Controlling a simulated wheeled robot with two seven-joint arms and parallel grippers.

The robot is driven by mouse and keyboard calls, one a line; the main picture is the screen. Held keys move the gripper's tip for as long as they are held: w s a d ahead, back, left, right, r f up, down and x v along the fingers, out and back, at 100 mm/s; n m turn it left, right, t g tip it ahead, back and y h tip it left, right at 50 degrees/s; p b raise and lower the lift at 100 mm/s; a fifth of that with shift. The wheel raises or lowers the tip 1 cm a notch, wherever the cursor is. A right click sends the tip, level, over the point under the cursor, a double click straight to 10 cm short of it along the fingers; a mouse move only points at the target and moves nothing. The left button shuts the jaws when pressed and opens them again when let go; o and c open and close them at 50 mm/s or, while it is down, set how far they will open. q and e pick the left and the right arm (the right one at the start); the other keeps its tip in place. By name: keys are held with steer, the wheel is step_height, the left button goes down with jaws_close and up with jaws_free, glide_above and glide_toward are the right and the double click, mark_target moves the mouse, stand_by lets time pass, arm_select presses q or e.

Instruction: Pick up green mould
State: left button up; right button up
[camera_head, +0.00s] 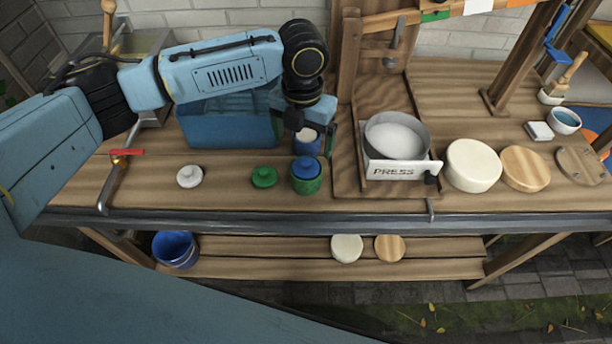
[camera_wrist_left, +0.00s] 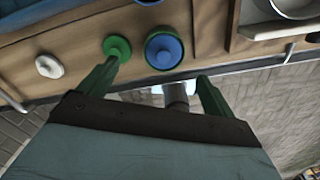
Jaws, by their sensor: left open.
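The green mould (camera_head: 306,186) is a short green cup on the bench, with a blue knobbed lid (camera_head: 306,167) in its top. In the left wrist view the green mould (camera_wrist_left: 149,60) shows as a green ring around the blue lid (camera_wrist_left: 164,49), ahead of the fingers. A separate green lid (camera_head: 264,177) lies left of it; it also shows in the wrist view (camera_wrist_left: 117,46). My left gripper (camera_head: 312,138) is open and empty, above and behind the green mould in the head view. Its green fingers (camera_wrist_left: 155,88) are spread apart. My right gripper is not in view.
A blue mould (camera_head: 308,141) with white contents stands just behind. A white lid (camera_head: 190,176) lies left, near a red-handled clamp (camera_head: 124,153). A blue bin (camera_head: 230,128) stands behind. The wooden press (camera_head: 392,172) with its pot stands close on the right.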

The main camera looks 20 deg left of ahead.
mark_target(304, 161)
arm_select(q)
step_height(304, 161, down, 7)
steer(key=shift+r, duration=0.15)
steer(key=shift+s+d+f+b, duration=0.1)
steer(key=shift+d+f+b, duration=0.15)
steer(key=shift+f, duration=1.1)
steer(key=shift+s+d+f+b, duration=0.1)
steer(key=shift+f+b, duration=0.1)
steer(key=shift+f, duration=1.15)
steer(key=shift+c, duration=0.4)
steer(key=c, duration=0.9)
